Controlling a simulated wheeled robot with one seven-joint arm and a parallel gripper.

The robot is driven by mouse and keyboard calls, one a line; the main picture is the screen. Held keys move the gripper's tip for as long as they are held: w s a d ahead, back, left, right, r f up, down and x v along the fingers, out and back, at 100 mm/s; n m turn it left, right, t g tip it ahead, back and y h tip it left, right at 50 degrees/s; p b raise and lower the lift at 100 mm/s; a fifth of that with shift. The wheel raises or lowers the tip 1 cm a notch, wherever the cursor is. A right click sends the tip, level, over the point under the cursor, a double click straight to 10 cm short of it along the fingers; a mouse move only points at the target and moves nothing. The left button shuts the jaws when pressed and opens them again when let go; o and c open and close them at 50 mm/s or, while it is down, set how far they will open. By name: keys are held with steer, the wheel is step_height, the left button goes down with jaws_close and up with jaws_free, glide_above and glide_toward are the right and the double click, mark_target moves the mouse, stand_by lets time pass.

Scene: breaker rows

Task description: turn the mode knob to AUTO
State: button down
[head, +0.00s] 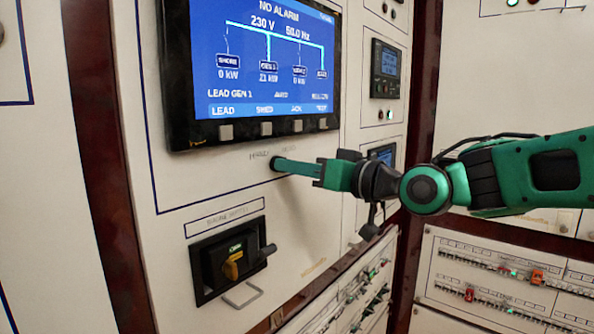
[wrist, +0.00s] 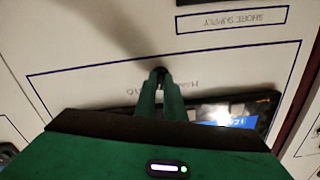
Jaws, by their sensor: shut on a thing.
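The small dark mode knob (head: 275,162) sits on the white panel just below the large display. A faint line of lettering is above it in the head view, too blurred to read, and I cannot tell which position the knob points to. My gripper (head: 283,164) reaches in from the right with its green fingers shut on the knob. In the wrist view, which is upside down to the panel, the knob (wrist: 160,71) shows dark between the fingertips (wrist: 160,79). The fingers hide much of it.
The large blue display (head: 262,60) with several grey buttons is directly above the gripper. Breaker rows (head: 505,275) are at the lower right.

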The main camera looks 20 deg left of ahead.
steer(key=shift+w+r+m, duration=0.1)
steer(key=shift+m, duration=1.8)
steer(key=c, duration=1.8)
jaws_free()
steer(key=shift+c, duration=0.2)
steer(key=v, duration=1)
steer(key=shift+d, duration=0.35)
